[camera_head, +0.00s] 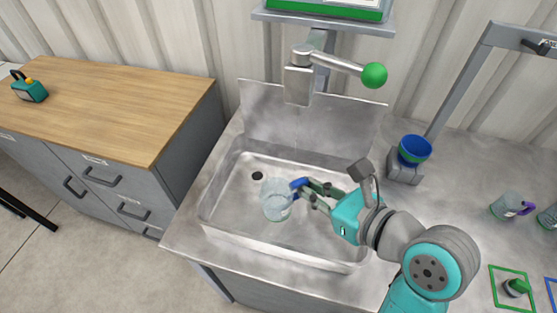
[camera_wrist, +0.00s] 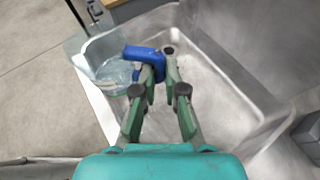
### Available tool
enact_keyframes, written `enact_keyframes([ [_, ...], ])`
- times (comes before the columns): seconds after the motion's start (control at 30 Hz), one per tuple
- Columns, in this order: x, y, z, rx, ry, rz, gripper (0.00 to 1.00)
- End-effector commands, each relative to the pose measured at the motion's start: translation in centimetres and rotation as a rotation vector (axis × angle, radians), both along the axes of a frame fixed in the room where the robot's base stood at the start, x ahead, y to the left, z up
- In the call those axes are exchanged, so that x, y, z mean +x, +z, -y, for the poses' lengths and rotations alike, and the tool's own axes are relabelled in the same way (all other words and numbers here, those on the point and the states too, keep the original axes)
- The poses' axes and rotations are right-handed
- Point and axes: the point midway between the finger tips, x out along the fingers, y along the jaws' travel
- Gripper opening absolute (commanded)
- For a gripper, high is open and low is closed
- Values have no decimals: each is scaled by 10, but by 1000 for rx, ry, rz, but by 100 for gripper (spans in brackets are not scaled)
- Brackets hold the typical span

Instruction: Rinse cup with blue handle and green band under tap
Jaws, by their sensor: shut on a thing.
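A clear cup (camera_head: 277,205) with a blue handle (camera_head: 299,185) is held over the sink basin (camera_head: 235,238). In the wrist view the cup (camera_wrist: 108,72) is left of the fingers, its blue handle (camera_wrist: 140,52) at the fingertips. A faint green tint shows low on the cup; I cannot make out the whole band. My gripper (camera_head: 310,190) is shut on the handle; its green fingers also show in the wrist view (camera_wrist: 160,72). The tap (camera_head: 298,85) is on the back wall behind the cup, with a green-knobbed lever (camera_head: 374,75) pointing right.
A purple-handled cup (camera_head: 508,207) stands on the right counter, near a green square outline (camera_head: 494,286). A wooden-topped cabinet (camera_head: 120,100) is at left.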

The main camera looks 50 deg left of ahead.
Motion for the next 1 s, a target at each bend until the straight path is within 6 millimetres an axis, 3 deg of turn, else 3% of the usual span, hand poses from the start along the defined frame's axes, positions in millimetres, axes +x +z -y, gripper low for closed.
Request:
enact_keyframes([
  [0.6,-27,32,28,2,-1,2,0],
  [1.0,-31,35,31,0,0,-1,0],
])
